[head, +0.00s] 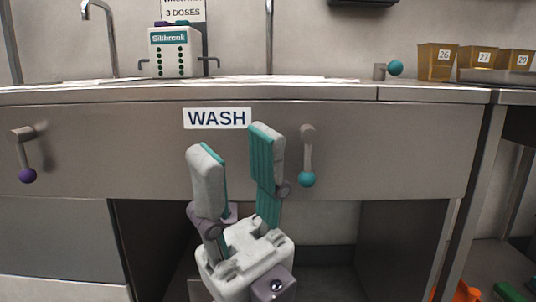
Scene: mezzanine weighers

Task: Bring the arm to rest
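My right gripper (236,146) is in the lower middle of the head view, in front of the counter's steel front. Its two fingers point up, with grey outer sides and teal inner pads. They stand apart with nothing between them. The fingertips appear just below and beside the WASH label (217,118). My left gripper is not in view.
A steel counter (90,145) spans the view. A lever with a teal knob (307,178) is right of the gripper; one with a purple knob (27,176) is far left. A Siltbrook dispenser (174,55), a tap (105,30) and numbered tan boxes (437,62) stand above.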

